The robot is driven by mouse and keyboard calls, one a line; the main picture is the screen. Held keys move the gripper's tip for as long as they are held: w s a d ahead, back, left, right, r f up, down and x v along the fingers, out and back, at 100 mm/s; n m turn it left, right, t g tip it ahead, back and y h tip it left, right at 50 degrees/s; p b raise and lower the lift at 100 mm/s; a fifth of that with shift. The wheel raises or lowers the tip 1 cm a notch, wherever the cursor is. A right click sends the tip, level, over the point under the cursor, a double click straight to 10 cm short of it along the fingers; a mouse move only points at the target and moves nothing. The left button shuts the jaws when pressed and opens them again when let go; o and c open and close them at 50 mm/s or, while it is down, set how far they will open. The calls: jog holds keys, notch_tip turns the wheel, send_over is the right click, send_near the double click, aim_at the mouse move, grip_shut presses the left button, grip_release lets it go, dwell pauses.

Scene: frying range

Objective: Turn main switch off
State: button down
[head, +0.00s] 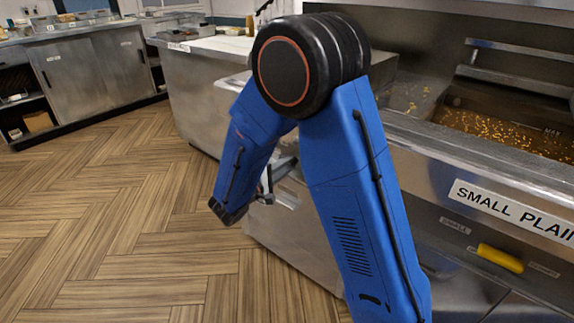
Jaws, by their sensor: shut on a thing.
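My gripper (268,186) is partly in view beside my blue forearm, low against the steel front of the range. It is shut on a small grey part (287,198) there, mostly hidden by the arm. I cannot tell whether this part is the main switch. A yellow handle (500,258) sits on the lower front panel at the right, apart from my gripper, between small labels I can only partly read. No label naming a main switch can be read in this view.
A fryer pan (505,130) with brown bits in oil is at the right, above a "SMALL PLAIN" label (512,210). A steel counter (190,80) stands behind my arm. Cabinets (95,70) line the back left. The wood floor (120,230) at left is clear.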

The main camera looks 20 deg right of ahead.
jog(key=shift+f+m, duration=0.1)
jog(key=shift+m, duration=0.2)
dwell(0.4)
jog(key=c, duration=1.6)
grip_release()
jog(key=shift+c, duration=0.2)
jog(key=v, duration=1.7)
jog(key=shift+s+a, duration=0.2)
